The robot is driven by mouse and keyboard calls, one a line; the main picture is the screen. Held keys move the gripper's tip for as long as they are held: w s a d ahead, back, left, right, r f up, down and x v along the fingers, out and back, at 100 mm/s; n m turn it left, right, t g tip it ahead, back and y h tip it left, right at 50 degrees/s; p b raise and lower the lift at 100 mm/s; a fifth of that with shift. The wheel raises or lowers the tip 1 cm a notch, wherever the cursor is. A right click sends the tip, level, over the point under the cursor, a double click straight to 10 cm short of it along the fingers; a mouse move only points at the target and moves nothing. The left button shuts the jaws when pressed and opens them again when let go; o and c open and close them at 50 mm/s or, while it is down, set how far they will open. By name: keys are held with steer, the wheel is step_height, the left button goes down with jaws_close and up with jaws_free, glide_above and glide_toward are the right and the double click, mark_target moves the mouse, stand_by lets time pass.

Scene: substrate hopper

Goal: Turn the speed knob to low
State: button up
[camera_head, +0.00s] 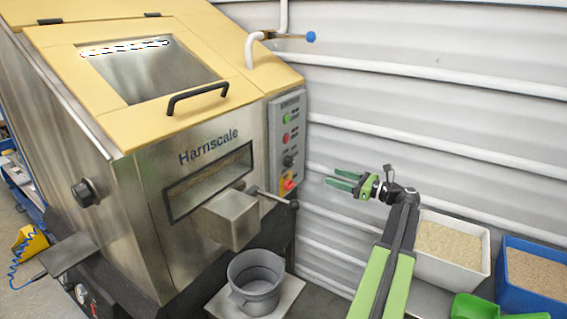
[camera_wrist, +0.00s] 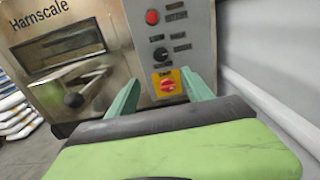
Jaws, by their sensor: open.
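The speed knob looks to be the small black knob (camera_head: 289,160) on the grey control panel (camera_head: 275,148) at the hopper's right front edge. In the wrist view the black knob (camera_wrist: 161,54) sits below a red button and above the red switch on a yellow plate. Its pointer setting is too small to read. My gripper (camera_head: 338,182) is open and empty, to the right of the panel and apart from it. In the wrist view its two green fingers (camera_wrist: 160,95) point toward the panel, with the red switch showing between them.
The panel also has a green button (camera_head: 287,119), a red button (camera_head: 287,138) and a red-yellow switch (camera_head: 288,184). A black-knobbed lever (camera_head: 293,204) sticks out below. A grey bucket (camera_head: 256,282) stands beneath the chute. Bins (camera_head: 488,245) stand at right, by the corrugated wall.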

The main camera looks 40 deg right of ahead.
mark_target(292, 163)
steer(key=x, duration=1.7)
steer(key=shift+w+r, duration=0.1)
steer(key=shift+w, duration=0.25)
jaws_close()
